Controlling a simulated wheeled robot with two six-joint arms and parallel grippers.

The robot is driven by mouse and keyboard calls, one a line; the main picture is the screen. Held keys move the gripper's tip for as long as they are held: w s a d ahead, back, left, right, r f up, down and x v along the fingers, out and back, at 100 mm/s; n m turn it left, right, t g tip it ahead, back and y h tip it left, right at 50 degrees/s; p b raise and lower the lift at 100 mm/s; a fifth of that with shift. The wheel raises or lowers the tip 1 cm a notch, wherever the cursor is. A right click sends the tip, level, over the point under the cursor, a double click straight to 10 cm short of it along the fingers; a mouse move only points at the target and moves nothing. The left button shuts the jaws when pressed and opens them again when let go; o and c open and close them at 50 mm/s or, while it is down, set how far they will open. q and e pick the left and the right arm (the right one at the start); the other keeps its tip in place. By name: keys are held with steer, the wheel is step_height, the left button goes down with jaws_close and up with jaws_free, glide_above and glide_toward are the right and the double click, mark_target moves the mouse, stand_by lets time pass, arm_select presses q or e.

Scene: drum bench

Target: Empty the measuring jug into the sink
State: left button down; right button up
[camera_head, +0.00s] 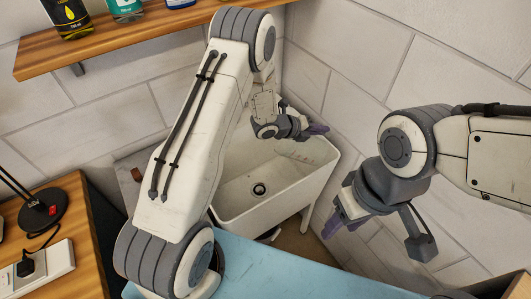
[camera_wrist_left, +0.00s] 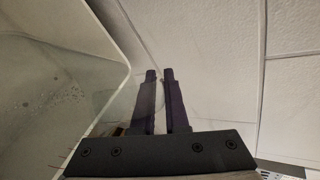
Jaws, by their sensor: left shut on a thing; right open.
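The white sink (camera_head: 235,196) stands in the corner, its dark drain visible and its bowl looking empty. My left gripper (camera_head: 316,129) is over the sink's back right part, near the right wall. Its fingers also show in the left wrist view (camera_wrist_left: 160,74), close together on something thin. The measuring jug (camera_head: 301,157) is clear and hard to make out; only faint reddish marks show below the left gripper. Its tilt and contents cannot be told. My right gripper (camera_head: 343,212) is open and empty, right of the sink.
A light blue surface (camera_head: 275,274) lies in front of the sink. A wooden shelf (camera_head: 135,38) with bottles is at upper left. A wooden bench (camera_head: 80,240) with a lamp base (camera_head: 42,212) and power strip (camera_head: 60,258) is at left. Tiled walls close in behind and right.

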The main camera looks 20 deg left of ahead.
mark_target(329, 135)
arm_select(q)
steer(key=shift+d+r+y+p, duration=0.25)
steer(key=shift+d+y+p, duration=0.05)
steer(key=shift+d+p, duration=0.25)
steer(key=shift+w+d+f+m+g+y+b, duration=0.2)
steer(key=shift+f+m+g+y+b, duration=0.1)
steer(key=shift+f+b, duration=0.3)
steer(key=d+f+y, duration=0.1)
steer(key=d+g+y+b, duration=0.1)
steer(key=shift+w+f+m+y+b, duration=0.3)
steer(key=shift+f, duration=0.1)
steer(key=w+d+f+m+g+y+p, duration=0.1)
steer(key=d+f+g+y+p, duration=0.1)
steer(key=y+p, duration=0.4)
steer(key=shift+w+d+f+m+y+p, duration=0.25)
steer(key=shift+d+f+p, duration=0.65)
steer(key=shift+d+p, duration=0.55)
arm_select(e)
step_height(329, 135, up, 8)
steer(key=shift+r, duration=0.2)
